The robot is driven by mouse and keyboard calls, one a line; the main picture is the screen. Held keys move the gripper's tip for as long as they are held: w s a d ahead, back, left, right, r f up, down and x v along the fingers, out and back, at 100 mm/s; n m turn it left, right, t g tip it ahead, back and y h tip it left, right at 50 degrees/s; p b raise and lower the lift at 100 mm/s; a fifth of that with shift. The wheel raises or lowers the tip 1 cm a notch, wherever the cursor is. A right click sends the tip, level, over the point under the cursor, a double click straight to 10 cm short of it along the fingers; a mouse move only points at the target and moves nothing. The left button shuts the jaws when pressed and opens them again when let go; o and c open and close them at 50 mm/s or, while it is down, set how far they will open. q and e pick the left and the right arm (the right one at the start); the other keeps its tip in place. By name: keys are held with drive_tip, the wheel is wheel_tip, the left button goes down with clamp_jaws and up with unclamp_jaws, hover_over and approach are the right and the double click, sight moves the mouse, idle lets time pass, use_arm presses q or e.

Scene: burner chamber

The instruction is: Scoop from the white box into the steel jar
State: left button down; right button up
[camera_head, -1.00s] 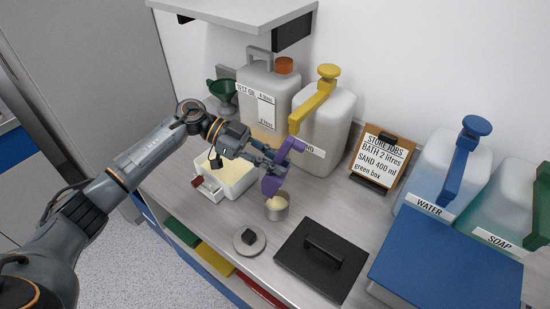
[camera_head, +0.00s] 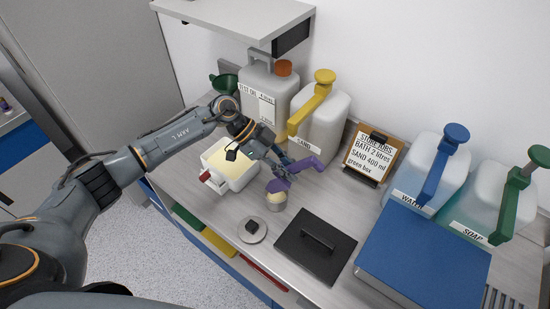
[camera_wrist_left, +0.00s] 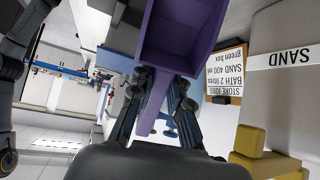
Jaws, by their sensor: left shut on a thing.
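The purple scoop (camera_head: 306,163) is held by my left gripper (camera_head: 282,166), which is shut on its handle. The scoop's bowl is just above the small steel jar (camera_head: 277,206); I cannot tell whether they touch. Cream-coloured material shows at the jar's mouth. In the left wrist view the scoop (camera_wrist_left: 182,32) fills the top centre, its visible inner faces bare purple, with the fingers (camera_wrist_left: 155,105) around the handle. The white box (camera_head: 236,183), to the left of the jar, is open and holds pale cream material. My right gripper is not in view.
A round grey lid (camera_head: 252,230) and a black plate with a handle (camera_head: 315,246) lie in front of the jar. The SAND container (camera_head: 322,125) stands close behind. A clipboard (camera_head: 371,155) and a blue box (camera_head: 425,255) are to the right.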

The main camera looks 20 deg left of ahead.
use_arm(q)
drive_tip(key=shift+d+r+p, duration=0.25)
drive_tip(key=shift+p, duration=0.15)
drive_tip(key=shift+d+f+y, duration=0.25)
drive_tip(key=shift+d+y, duration=0.15)
drive_tip(key=shift+y, duration=0.2)
drive_tip(key=d+f+y+b, duration=0.1)
drive_tip(key=d+f+y, duration=0.4)
drive_tip(key=y, duration=0.4)
drive_tip(key=shift+s+f+t, duration=0.2)
drive_tip(key=shift+f+t, duration=0.05)
drive_tip(key=shift+t, duration=0.05)
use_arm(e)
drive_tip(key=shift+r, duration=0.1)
use_arm(q)
wheel_tip(320, 180, up, 6)
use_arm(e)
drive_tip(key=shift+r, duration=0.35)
